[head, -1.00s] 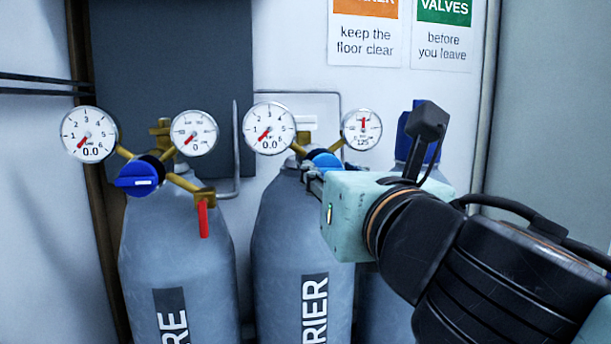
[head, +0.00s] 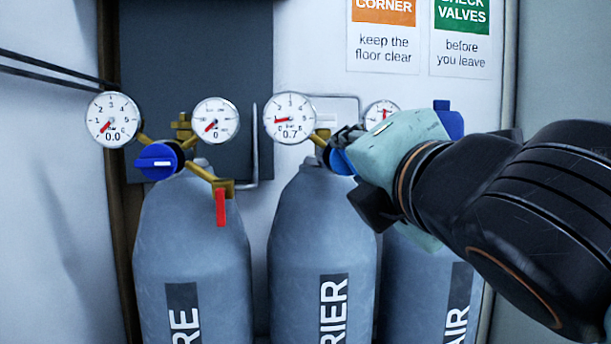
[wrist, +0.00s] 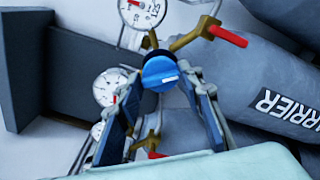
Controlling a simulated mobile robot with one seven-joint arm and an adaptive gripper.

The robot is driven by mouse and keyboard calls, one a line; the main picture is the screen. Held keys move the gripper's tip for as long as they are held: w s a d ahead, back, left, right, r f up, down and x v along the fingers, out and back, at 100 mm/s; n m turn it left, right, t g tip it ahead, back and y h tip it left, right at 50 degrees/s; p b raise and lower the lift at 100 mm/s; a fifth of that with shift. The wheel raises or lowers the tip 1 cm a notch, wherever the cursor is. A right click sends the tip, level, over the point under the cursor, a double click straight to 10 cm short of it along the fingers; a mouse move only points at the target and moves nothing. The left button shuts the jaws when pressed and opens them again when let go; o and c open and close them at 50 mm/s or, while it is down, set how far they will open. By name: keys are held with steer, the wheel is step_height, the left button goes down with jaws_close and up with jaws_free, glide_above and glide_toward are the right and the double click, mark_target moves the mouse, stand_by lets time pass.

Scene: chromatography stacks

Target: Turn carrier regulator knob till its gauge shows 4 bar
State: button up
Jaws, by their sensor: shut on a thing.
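The carrier cylinder (head: 310,235) stands in the middle in the head view, its label partly cut off; it lies across the right of the wrist view (wrist: 255,85). Its left gauge (head: 290,118) reads 0.7, with the red needle pointing left. Its right gauge (head: 381,112) is partly hidden behind my gripper; one reading 125 shows at the top of the wrist view (wrist: 142,8). The blue regulator knob (wrist: 160,74) sits between my fingertips, mostly covered in the head view (head: 342,162). My gripper (wrist: 163,82) is shut on this knob from the front.
A left cylinder (head: 192,255) has a blue knob (head: 158,162), a red-handled valve (head: 221,207) and gauges at 0.0 and 0. The air cylinder (head: 415,285) stands right, partly behind my arm. The carrier's red valve handle (wrist: 228,36) is near my fingers.

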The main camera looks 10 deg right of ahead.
steer(key=m+b, duration=0.4)
steer(key=m, duration=0.2)
steer(key=m+b, duration=0.4)
steer(key=m, duration=0.2)
steer(key=shift+f+m, duration=0.2)
steer(key=shift+m, duration=0.2)
steer(key=shift+b, duration=0.3)
steer(key=o, duration=1.2)
steer(key=shift+c, duration=0.2)
